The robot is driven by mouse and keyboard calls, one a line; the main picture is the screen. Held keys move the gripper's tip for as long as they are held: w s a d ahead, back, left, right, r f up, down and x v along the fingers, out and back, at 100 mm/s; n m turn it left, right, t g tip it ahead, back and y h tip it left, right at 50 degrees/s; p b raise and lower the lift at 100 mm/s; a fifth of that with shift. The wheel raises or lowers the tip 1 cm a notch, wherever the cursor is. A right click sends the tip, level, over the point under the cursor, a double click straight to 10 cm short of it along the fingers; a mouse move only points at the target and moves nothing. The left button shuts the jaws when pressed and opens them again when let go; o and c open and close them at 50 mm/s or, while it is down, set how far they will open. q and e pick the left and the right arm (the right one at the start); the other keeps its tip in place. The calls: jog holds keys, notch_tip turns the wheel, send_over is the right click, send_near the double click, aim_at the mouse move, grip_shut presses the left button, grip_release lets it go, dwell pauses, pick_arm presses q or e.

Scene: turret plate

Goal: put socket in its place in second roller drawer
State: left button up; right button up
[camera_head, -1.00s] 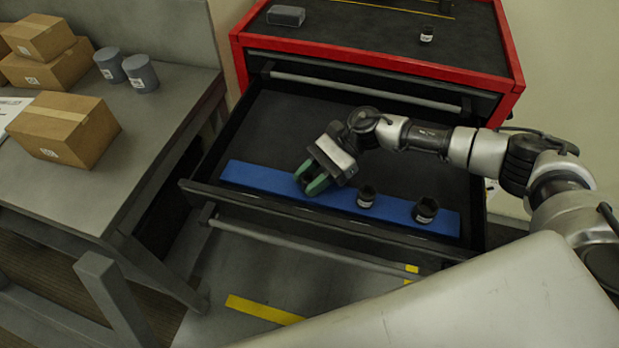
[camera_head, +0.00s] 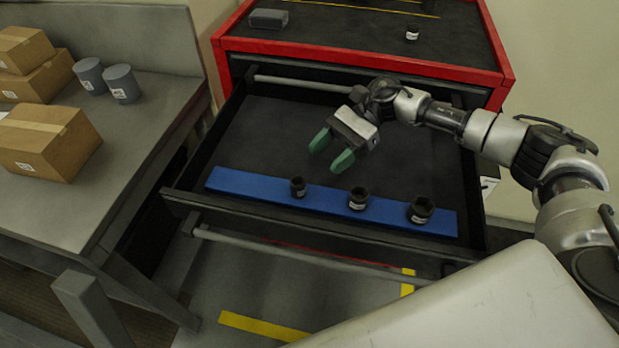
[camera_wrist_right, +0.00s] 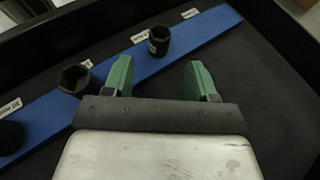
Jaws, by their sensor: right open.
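The open drawer (camera_head: 250,130) of the red roller cabinet holds a blue strip (camera_head: 245,188) along its front. Three black sockets stand upright on the strip: a small left one (camera_head: 298,187), a middle one (camera_head: 358,198) and a larger right one (camera_head: 421,210). In the right wrist view the small socket (camera_wrist_right: 159,40) stands beyond the fingertips, the middle one (camera_wrist_right: 74,79) is to the left, and the largest is cut off at the left edge. My right gripper (camera_head: 332,150) is open and empty, behind and above the strip, apart from the sockets. My left gripper is out of view.
A grey table (camera_head: 130,150) at the left holds cardboard boxes (camera_head: 45,140) and two grey cylinders (camera_head: 122,84). The rear of the drawer is clear.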

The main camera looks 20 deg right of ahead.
jog(key=shift+b+v, duration=0.45)
jog(key=shift+v, duration=1.3)
jog(key=shift+r, duration=0.1)
